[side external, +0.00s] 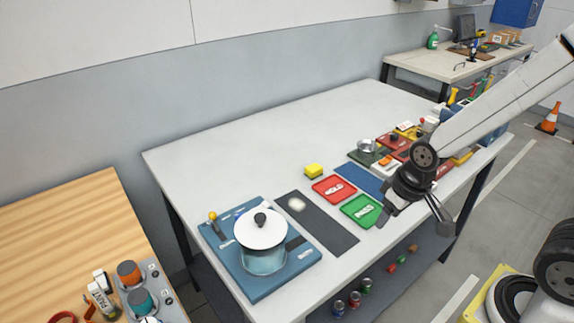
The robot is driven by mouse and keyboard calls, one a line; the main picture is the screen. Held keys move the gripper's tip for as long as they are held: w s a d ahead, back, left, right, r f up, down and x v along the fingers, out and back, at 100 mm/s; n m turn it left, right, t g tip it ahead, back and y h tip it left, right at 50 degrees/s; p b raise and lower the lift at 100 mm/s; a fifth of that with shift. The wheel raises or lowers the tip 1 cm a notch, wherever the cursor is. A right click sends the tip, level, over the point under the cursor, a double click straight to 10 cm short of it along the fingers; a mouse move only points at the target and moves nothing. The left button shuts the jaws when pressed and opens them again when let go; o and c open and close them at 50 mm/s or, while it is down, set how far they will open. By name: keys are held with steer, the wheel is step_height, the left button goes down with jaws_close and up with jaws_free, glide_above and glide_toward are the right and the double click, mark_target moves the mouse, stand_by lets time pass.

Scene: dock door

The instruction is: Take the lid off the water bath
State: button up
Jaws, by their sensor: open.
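The water bath (264,263) is a clear, blue-tinted round vessel on a blue board (268,289) at the table's near left end. Its white lid (262,231) sits on top and has a dark round knob (260,218) in the middle. My gripper (416,222) is open and empty, near the table's right front edge beside the green tray. It is well to the right of the lid and apart from it. The gap between its fingers is partly hard to make out at this angle.
Several small items crowd the table's far right. The back middle of the table is clear. A wooden table (65,235) stands at left.

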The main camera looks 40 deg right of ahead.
steer(key=shift+o, duration=1.2)
step_height(320, 180, up, 6)
steer(key=n+g+y, duration=0.1)
steer(key=n+g, duration=0.2)
steer(key=n, duration=1.5)
glide_above(260, 216)
steer(key=shift+d+r, duration=0.2)
steer(key=shift+d, duration=0.2)
steer(key=shift+f, duration=0.15)
steer(key=shift+a+f, duration=0.15)
steer(key=shift+f, duration=1.05)
